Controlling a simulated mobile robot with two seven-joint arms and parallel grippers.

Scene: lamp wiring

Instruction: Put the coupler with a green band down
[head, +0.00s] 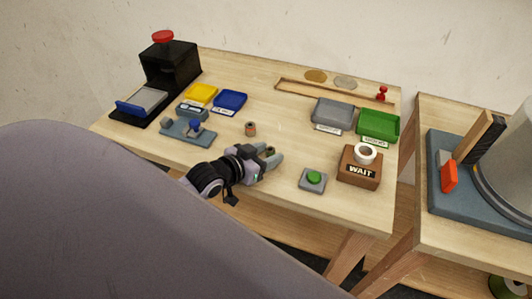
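My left gripper (273,153) is low over the front middle of the table, with its fingers pointing right. A small dark greenish spot shows at its fingers, too small to tell whether it is a coupler with a green band. I cannot tell whether the fingers are shut on something. My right gripper is not in view.
Behind are yellow (202,94), blue (230,101), grey (333,113) and green (379,126) trays. A blue-grey fixture (188,132) is left, a green button box (313,179) and WAIT block (360,167) right. The table's centre is bare.

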